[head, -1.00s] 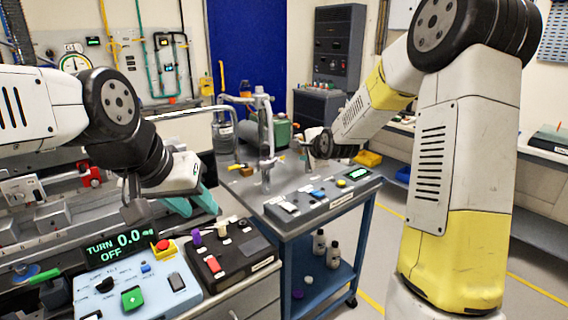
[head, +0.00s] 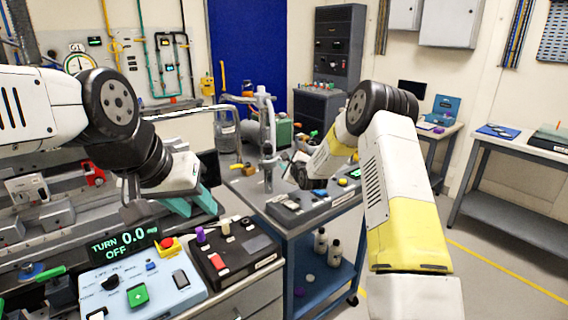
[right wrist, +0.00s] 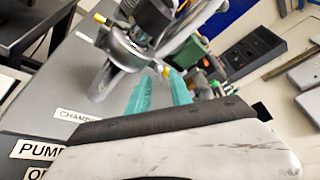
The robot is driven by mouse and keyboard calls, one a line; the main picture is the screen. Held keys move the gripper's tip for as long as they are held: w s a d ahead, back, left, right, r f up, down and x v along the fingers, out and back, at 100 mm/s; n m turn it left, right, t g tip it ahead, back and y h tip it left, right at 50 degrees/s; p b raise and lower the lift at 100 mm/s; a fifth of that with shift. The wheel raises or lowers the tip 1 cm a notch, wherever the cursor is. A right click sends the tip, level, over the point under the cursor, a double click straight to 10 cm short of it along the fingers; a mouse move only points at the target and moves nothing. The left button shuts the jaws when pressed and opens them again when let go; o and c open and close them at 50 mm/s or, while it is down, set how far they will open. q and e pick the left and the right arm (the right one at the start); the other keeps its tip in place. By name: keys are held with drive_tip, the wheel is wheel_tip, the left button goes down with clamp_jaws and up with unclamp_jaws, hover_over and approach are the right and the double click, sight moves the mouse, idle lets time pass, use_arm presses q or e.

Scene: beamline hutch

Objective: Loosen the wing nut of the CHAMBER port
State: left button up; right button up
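The metal port pipework (head: 268,140) stands on the blue cart's top in the head view. In the right wrist view, a label starting "CHAMB" (right wrist: 78,115) lies on the grey panel, near a round metal clamp (right wrist: 122,48) with yellow-tipped parts. I cannot clearly make out the wing nut. My right gripper (right wrist: 160,82) shows two teal fingers apart with nothing between them, close to the clamp's lower right. In the head view the right gripper is hidden behind its arm. My left gripper (head: 200,207) is open and empty above the left bench.
A grey control box (head: 290,210) sits on the cart's (head: 305,228) top, near my right arm. A blue control box (head: 140,288) and a black switch box (head: 235,255) stand at front left. Bottles (head: 333,247) stand on the cart's lower shelf. Floor right of the cart is clear.

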drive_tip(key=shift+w+a, duration=0.1)
drive_tip(key=shift+w, duration=0.2)
clamp_jaws()
drive_tip(key=shift+f+n+t+h, duration=0.15)
drive_tip(key=shift+n+t, duration=0.55)
drive_tip(key=shift+n, duration=0.75)
drive_tip(key=shift+f+n+t+h, duration=0.15)
drive_tip(key=shift+n+t, duration=0.55)
drive_tip(key=shift+n, duration=0.75)
drive_tip(key=shift+r, duration=0.1)
